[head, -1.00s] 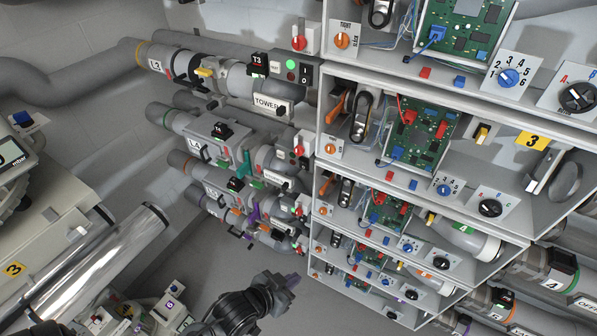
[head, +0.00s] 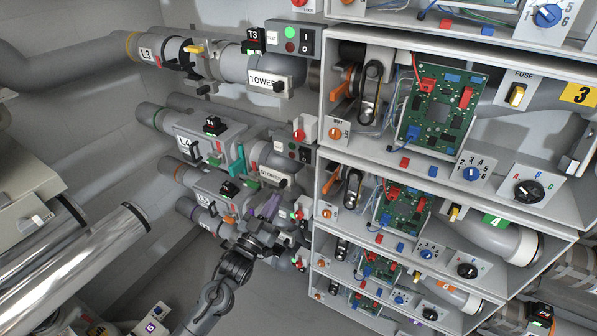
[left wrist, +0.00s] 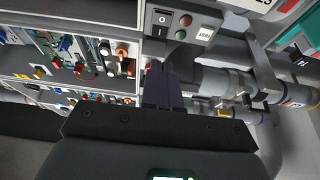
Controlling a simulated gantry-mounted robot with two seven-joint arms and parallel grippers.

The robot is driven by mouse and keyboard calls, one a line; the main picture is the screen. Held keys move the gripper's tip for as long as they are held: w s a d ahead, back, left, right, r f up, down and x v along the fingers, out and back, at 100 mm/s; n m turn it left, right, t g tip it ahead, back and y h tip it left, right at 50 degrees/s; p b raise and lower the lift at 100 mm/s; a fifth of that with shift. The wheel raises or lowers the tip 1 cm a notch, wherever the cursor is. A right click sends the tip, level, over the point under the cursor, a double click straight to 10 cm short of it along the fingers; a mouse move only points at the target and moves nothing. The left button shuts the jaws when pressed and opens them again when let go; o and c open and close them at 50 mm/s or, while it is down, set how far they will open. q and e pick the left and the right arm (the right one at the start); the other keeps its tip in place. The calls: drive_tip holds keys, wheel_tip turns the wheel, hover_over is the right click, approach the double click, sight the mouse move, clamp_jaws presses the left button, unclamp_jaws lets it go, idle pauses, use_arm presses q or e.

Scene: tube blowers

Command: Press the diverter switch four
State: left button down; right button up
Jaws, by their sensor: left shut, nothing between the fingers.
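No part that I can read is named a diverter switch. Pipe row L4 (head: 184,142) carries a black block marked T4 (head: 213,126), a white STORES plate (head: 272,175) and a grey button box (head: 299,151). My left gripper (head: 285,243) is shut and empty, beside the lower pipe row under L4. In the left wrist view its dark fingers (left wrist: 164,84) point up toward a grey box (left wrist: 184,27) with a red button, a green button, black switches and a TEST label. The fingertips look just below it; I cannot tell whether they touch. My right gripper is not in view.
Stacked open cabinets with green circuit boards (head: 438,105), knobs and fuses stand to the right; one holds a green tag 4 (head: 493,219). Bright metal pipes (head: 75,265) lie at the left. Open floor (head: 270,310) shows below the pipes.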

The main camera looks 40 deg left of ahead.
use_arm(q)
drive_tip(key=shift+w+r, duration=0.1)
drive_tip(key=shift+w, duration=0.05)
idle(0.3)
drive_tip(key=p, duration=0.3)
approach(303, 153)
drive_tip(key=x, duration=0.5)
drive_tip(key=shift+w+d+r, duration=0.1)
drive_tip(key=shift+w+r, duration=0.3)
drive_tip(key=shift+w, duration=0.4)
